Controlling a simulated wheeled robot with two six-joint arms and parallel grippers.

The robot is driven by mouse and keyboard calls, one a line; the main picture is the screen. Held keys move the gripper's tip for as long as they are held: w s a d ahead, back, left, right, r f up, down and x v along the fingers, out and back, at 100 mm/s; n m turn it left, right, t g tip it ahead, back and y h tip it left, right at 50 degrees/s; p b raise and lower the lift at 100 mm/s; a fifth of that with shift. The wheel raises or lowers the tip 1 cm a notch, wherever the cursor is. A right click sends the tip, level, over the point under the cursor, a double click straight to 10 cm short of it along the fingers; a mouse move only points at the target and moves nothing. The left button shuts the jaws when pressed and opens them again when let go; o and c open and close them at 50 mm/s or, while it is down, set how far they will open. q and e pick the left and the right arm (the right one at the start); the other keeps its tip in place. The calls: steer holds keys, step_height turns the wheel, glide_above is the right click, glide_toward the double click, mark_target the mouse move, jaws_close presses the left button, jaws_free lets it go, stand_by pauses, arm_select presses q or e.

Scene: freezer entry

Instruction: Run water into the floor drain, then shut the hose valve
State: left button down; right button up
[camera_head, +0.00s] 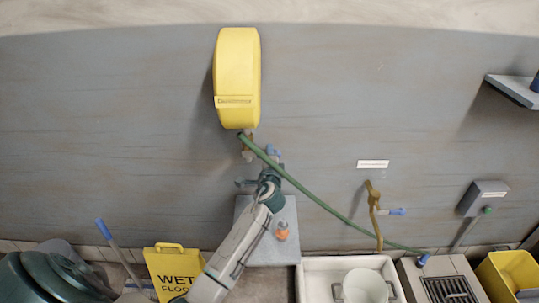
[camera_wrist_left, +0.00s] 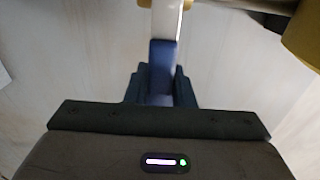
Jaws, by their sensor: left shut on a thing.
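The yellow hose reel (camera_head: 237,75) hangs on the grey wall, with the brass hose valve (camera_head: 248,145) under it. The valve's blue lever (camera_head: 273,151) points to the right; its blue grip shows in the left wrist view (camera_wrist_left: 163,65). My left gripper (camera_head: 272,168) is shut on the lever, its dark fingers either side of the blue grip. The green hose (camera_head: 325,205) runs from the reel down to the right. Its blue end (camera_head: 423,260) rests at the back edge of the floor drain (camera_head: 447,289). I cannot tell whether water flows. My right gripper is out of view.
A brass tap (camera_head: 375,210) with a blue handle stands above a white sink (camera_head: 312,270) holding a white pot (camera_head: 365,285). A grey shelf (camera_head: 280,250) carries an orange-topped item. A yellow wet floor sign (camera_head: 175,265), a green bin and a yellow bucket (camera_head: 512,272) stand low down.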

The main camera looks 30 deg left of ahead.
arm_select(q)
steer(key=c, duration=1.2)
jaws_free()
steer(key=shift+d+f, duration=0.1)
steer(key=shift+c, duration=0.2)
steer(key=b+v, duration=0.2)
steer(key=v, duration=0.8)
steer(key=shift+s+d, duration=0.3)
steer(key=shift+f, duration=0.1)
